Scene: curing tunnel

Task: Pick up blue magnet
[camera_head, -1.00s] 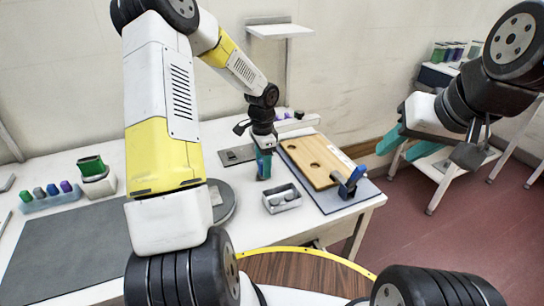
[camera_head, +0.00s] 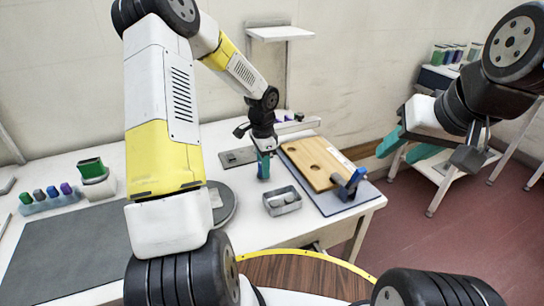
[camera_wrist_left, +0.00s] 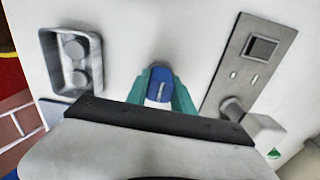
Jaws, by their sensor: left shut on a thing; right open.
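The blue magnet (camera_wrist_left: 159,84) shows in the left wrist view, between the two teal fingers of my left gripper (camera_wrist_left: 159,95). The fingers are shut on its sides, and a pale slot or bar shows on its face. In the head view my left gripper (camera_head: 264,168) points down at the white table, left of the wooden board; the magnet is mostly hidden there by the fingers. Whether the magnet touches the table is hard to tell. My right gripper (camera_head: 406,146) is open and empty at the right, away from the table.
A grey metal tray (camera_head: 283,208) stands close in front of the left gripper. A wooden board (camera_head: 316,168) with a blue-handled clamp (camera_head: 357,178) lies to the right. A grey plate (camera_head: 238,156) lies behind left. A blue rack (camera_head: 48,205) stands at far left.

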